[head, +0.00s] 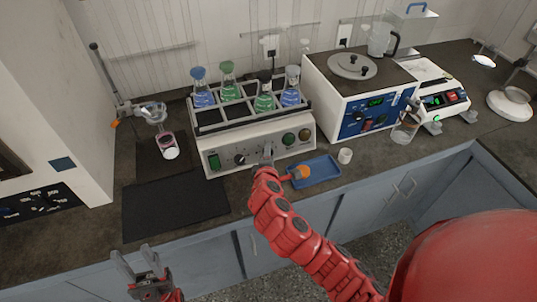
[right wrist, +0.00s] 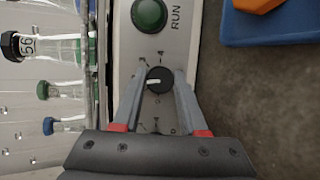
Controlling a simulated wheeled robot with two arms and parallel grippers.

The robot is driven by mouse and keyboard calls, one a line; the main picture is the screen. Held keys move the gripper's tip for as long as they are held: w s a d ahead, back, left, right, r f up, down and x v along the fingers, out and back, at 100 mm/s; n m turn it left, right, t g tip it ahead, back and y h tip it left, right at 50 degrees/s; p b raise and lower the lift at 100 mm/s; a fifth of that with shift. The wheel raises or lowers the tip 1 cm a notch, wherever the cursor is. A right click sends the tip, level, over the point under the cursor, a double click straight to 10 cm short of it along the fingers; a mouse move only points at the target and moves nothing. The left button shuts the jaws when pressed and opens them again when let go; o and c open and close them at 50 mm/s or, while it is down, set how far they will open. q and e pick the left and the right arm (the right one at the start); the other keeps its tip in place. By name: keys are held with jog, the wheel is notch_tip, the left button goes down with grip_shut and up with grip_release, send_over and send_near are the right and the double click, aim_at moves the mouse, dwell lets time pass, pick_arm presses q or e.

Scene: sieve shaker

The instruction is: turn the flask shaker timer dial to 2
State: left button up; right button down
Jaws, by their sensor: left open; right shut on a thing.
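The flask shaker (head: 240,139) stands on the counter, with several stoppered flasks in its rack. My right gripper (head: 268,152) is at its front panel and hides part of it. In the right wrist view a black dial (right wrist: 159,80) with a white pointer mark sits between the fingertips of my right gripper (right wrist: 159,77), which is shut on it. The pointer mark lies roughly crosswise, towards the flask side. My left gripper (head: 134,257) is open and empty, low at the left.
Another black dial (head: 239,159) and a green switch (head: 214,161) are on the panel's left. A blue tray (head: 322,171) with an orange object lies by my right gripper. A dark mat (head: 175,207) lies front left. A white-and-blue bath (head: 345,95) stands to the right.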

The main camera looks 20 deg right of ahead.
jog(key=shift+d+m, duration=0.1)
jog(key=shift+m, duration=0.5)
jog(key=shift+g, duration=0.3)
jog(key=shift+c, duration=2.2)
grip_release()
jog(key=p+v, duration=0.8)
jog(key=v, duration=0.9)
jog(key=shift+s, duration=0.25)
